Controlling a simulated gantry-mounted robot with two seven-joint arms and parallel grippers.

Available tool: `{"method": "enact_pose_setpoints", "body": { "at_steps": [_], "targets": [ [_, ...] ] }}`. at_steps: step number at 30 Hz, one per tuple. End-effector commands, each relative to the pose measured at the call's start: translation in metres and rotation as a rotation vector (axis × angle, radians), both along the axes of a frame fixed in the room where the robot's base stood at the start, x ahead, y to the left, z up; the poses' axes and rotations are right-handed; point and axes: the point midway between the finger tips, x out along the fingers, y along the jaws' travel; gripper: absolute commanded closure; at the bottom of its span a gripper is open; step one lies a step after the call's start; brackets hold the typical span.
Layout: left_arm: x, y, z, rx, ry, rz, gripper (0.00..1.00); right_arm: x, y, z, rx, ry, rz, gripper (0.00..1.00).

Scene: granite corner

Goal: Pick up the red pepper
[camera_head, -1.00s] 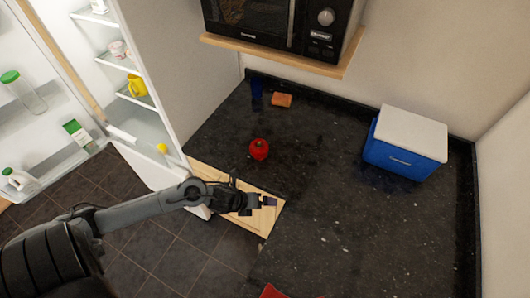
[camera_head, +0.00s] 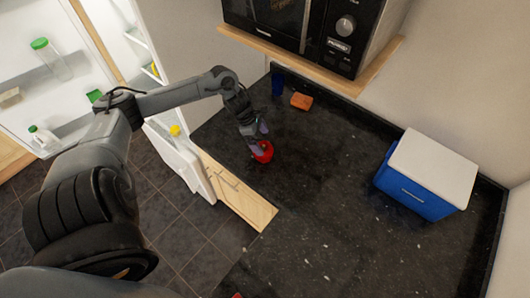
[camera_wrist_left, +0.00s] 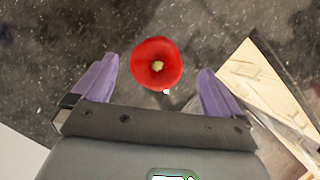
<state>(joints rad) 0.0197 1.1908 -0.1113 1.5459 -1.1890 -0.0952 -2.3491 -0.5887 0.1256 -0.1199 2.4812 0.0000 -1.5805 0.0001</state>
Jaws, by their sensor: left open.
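The red pepper (camera_head: 264,153) sits on the dark granite counter. My left gripper (camera_head: 257,138) is right over it in the head view, and its fingers hide part of the pepper. In the left wrist view the pepper (camera_wrist_left: 157,63) shows from above, with its pale stem in the middle. The open purple fingers of my left gripper (camera_wrist_left: 155,88) are to either side, and the pepper lies a little beyond the line between their tips. The fingers are not closed on it. My right gripper does not show.
An orange sponge-like block (camera_head: 301,101) and a dark blue cup (camera_head: 277,85) stand near the back wall. A blue cooler with a white lid (camera_head: 428,175) stands at the right. A microwave (camera_head: 300,28) is on a shelf above. The open fridge (camera_head: 185,155) is at the left.

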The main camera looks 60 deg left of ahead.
Motion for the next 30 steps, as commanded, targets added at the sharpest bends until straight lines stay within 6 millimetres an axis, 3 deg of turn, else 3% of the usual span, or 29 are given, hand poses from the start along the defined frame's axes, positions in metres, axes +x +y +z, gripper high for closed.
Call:
{"method": "enact_pose_setpoints", "body": {
  "at_steps": [8, 19, 30],
  "targets": [
    [0.005, -0.005, -0.018, -0.001, -0.001, 0.001, 0.0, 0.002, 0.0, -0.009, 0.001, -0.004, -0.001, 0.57],
    [0.013, -0.01, -0.061, -0.002, -0.001, 0.002, 0.0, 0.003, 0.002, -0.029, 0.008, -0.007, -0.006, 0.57],
    [0.014, -0.011, -0.065, 0.001, -0.001, -0.001, 0.02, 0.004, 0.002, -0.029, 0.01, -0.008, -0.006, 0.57]
  ]
}}
